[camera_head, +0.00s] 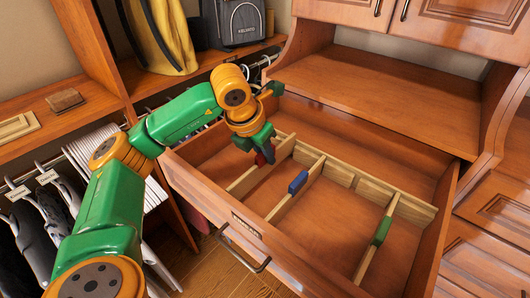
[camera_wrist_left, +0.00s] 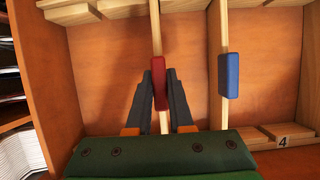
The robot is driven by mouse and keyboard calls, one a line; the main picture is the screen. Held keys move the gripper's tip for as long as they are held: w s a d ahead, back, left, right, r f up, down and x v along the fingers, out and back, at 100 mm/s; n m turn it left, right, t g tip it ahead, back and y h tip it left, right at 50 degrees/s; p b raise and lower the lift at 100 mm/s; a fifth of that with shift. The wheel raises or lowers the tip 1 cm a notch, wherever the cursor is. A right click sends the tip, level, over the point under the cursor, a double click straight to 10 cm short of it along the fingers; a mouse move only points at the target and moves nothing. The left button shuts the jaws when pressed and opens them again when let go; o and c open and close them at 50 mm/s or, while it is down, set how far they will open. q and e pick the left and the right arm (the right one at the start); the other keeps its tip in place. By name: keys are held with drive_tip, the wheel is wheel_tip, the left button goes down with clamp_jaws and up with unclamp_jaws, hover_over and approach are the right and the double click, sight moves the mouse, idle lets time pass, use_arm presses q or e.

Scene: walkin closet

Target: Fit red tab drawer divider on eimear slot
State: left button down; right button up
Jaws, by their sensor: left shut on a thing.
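The red tab drawer divider is a pale wooden strip with a red tab (camera_wrist_left: 159,84), standing inside the open drawer (camera_head: 415,258). The red tab also shows in the head view (camera_head: 268,152), partly covered by my fingers. My left gripper (camera_head: 264,160) reaches down into the drawer and is shut on the red tab, with a finger on each side in the wrist view (camera_wrist_left: 160,90). The strip runs across the drawer, roughly parallel to the other dividers. Whether its ends are seated in a slot I cannot tell. My right gripper is out of view.
A divider with a blue tab (camera_head: 298,182) stands to the right, and one with a green tab (camera_head: 382,231) further right. A slotted wooden rail (camera_head: 340,172) runs along the drawer. A "4" label (camera_wrist_left: 283,141) shows beside the blue divider. Hanging clothes are at left.

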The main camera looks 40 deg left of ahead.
use_arm(q)
drive_tip(key=shift+f, duration=0.25)
idle(0.3)
drive_tip(key=shift+f+b, duration=0.95)
drive_tip(key=shift+r, duration=0.1)
drive_tip(key=c, duration=0.7)
unclamp_jaws()
drive_tip(key=shift+c, duration=0.2)
drive_tip(key=v, duration=0.7)
drive_tip(key=shift+r, duration=0.1)
